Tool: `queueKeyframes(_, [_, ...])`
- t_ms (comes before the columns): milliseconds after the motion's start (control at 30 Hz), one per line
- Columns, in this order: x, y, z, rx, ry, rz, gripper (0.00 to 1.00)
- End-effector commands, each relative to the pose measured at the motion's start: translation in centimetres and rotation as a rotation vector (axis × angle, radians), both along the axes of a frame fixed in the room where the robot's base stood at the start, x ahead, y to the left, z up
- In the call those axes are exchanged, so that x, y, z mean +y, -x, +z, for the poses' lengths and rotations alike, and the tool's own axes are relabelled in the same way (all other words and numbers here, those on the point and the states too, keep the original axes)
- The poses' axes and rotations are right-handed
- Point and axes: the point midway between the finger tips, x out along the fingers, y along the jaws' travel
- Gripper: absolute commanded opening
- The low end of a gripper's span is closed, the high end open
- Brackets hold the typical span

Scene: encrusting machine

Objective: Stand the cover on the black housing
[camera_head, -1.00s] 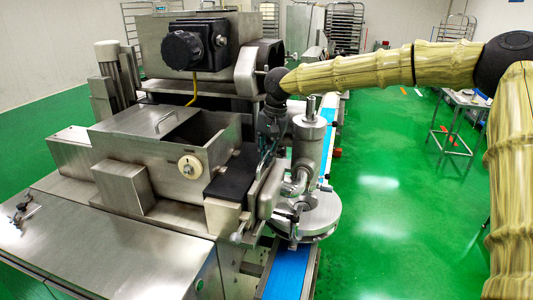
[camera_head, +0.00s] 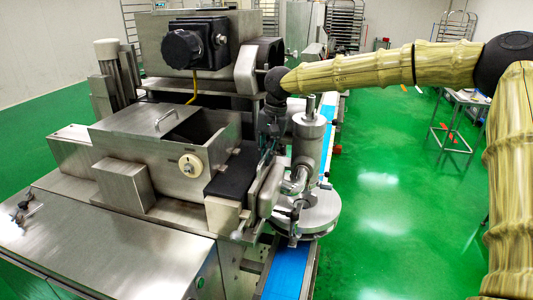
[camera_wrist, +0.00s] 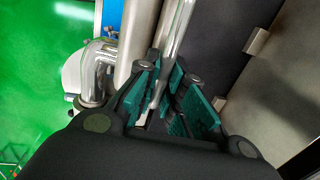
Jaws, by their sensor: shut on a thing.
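The black housing (camera_head: 205,44), a dark box with a round black knob, sits high on the front of the steel machine. A flat steel lid with a bar handle (camera_head: 168,120) lies over part of the hopper; I cannot tell whether it is the cover. My gripper (camera_head: 268,142) points down between the black-topped block and the upright steel cylinder. In the wrist view its teal-padded fingers (camera_wrist: 170,92) are closed around a slim bright metal bar (camera_wrist: 160,88). Its far end and what it belongs to are unclear, since my gripper and the machine parts overlap.
The open steel hopper (camera_head: 215,150) and black-topped block (camera_head: 232,174) are left of my gripper. The upright steel cylinder (camera_head: 309,145) and round plate (camera_head: 318,213) stand close on its right, above the blue conveyor (camera_head: 287,272). The green floor at right is mostly free.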

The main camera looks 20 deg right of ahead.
Motion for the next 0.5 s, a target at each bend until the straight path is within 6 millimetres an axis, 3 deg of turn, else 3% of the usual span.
queueKeyframes(300, [0.02,-0.02,0.19,-0.002,-0.001,0.0,0.0])
queueKeyframes(333, [0.02,-0.02,0.19,-0.002,-0.001,0.0,0.12])
queueKeyframes(400, [0.01,-0.02,0.19,-0.002,-0.001,0.0,0.25])
queueKeyframes(467, [0.0,-0.01,0.15,-0.002,-0.001,0.0,0.35])
queueKeyframes(500, [0.0,0.0,0.13,-0.002,-0.001,0.0,0.35])
